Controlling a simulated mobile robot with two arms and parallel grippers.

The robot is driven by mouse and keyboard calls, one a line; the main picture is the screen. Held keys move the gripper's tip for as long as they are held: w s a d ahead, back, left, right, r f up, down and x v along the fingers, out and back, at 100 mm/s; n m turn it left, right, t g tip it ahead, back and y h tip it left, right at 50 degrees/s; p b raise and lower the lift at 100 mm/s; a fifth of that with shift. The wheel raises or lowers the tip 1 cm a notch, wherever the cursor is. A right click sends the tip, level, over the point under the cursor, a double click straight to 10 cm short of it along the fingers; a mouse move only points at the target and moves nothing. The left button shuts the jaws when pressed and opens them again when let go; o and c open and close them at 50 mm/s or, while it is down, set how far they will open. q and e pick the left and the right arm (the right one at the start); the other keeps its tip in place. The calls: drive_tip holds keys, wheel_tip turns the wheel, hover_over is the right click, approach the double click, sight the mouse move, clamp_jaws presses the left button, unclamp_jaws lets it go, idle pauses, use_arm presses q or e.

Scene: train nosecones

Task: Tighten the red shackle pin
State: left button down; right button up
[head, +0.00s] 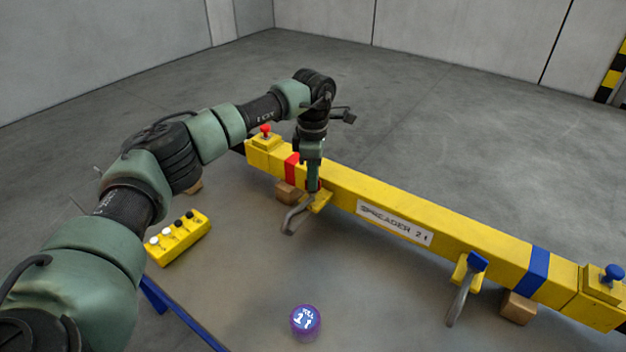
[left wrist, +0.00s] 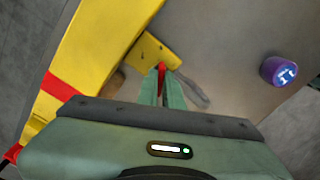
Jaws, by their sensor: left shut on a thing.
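My left gripper (head: 313,185) points down at the near side of the yellow spreader beam (head: 350,190), by the beam's red band. In the left wrist view my left gripper (left wrist: 161,72) is shut on the red shackle pin (left wrist: 162,66), and only a small red part shows between the fingers. The pin sits at a yellow lug (left wrist: 150,52) on the beam. A grey shackle (head: 292,218) hangs from that lug toward the table; it also shows in the left wrist view (left wrist: 193,94). The rest of the pin is hidden by the fingers. My right gripper is not in view.
A blue pin (head: 477,262) with its grey shackle (head: 459,300) sits farther right on the beam. Wooden blocks (head: 518,308) support the beam. A yellow box with black and white knobs (head: 178,238) and a purple cylinder (head: 305,322) stand on the table.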

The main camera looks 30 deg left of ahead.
use_arm(q)
drive_tip(key=m, duration=0.5)
drive_tip(key=shift+w+r+m+b, duration=0.15)
drive_tip(key=shift+r+m+b, duration=0.15)
drive_tip(key=shift+m, duration=0.1)
drive_tip(key=shift+a, duration=0.1)
idle(0.3)
drive_tip(key=c, duration=1.6)
unclamp_jaws()
drive_tip(key=shift+o, duration=0.2)
drive_tip(key=shift+f, duration=0.1)
wheel_tip(320, 180, up, 8)
drive_tip(key=shift+f+b, duration=0.1)
drive_tip(key=shift+b, duration=0.7)
